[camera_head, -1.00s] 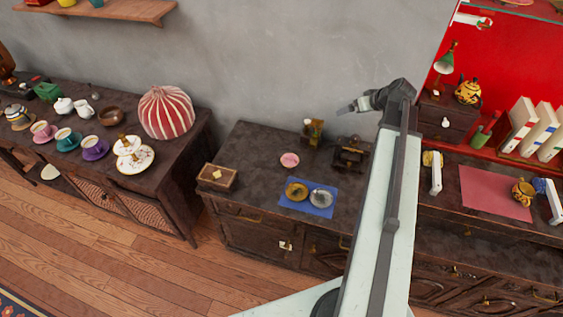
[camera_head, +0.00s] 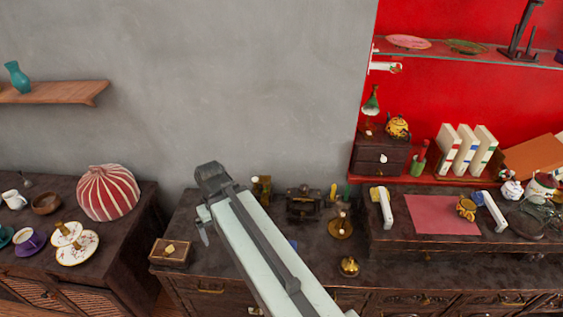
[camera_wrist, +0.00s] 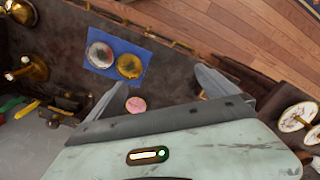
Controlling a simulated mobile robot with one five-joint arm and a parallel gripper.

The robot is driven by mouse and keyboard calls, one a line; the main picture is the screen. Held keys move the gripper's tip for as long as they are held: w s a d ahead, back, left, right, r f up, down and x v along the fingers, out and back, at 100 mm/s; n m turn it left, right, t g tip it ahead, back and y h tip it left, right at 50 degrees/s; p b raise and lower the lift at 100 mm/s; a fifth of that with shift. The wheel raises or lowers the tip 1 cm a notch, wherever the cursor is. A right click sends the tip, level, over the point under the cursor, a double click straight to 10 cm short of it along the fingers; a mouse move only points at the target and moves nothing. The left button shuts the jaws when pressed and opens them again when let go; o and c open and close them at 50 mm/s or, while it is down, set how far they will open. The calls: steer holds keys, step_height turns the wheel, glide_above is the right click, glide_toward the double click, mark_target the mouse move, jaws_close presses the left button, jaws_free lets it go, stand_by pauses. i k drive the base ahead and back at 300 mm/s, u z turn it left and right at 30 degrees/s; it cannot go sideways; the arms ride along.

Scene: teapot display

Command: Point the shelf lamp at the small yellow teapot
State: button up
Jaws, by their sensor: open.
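The shelf lamp (camera_head: 371,104), with a green shade, stands on a small dark drawer cabinet (camera_head: 372,154) at the right in the head view. A yellow teapot with dark markings (camera_head: 397,127) sits beside it on the same cabinet. Another small yellow, dark-patterned pot (camera_head: 466,208) stands on a pink mat lower right. My gripper (camera_head: 204,234) hangs at the arm's end, left of the lamp and well apart from it, partly hidden by the arm. In the wrist view my gripper (camera_wrist: 160,80) is open and empty above the dark cabinet top.
White books (camera_head: 466,150) stand right of the lamp cabinet. A glass shelf (camera_head: 470,55) runs above it. A blue mat (camera_wrist: 118,57) with two round metal pieces lies below my gripper. A brass bell (camera_head: 349,266) and a brown box (camera_head: 171,252) stand on the lower cabinet.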

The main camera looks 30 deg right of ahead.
mark_target(371, 107)
steer(key=z, duration=1.55)
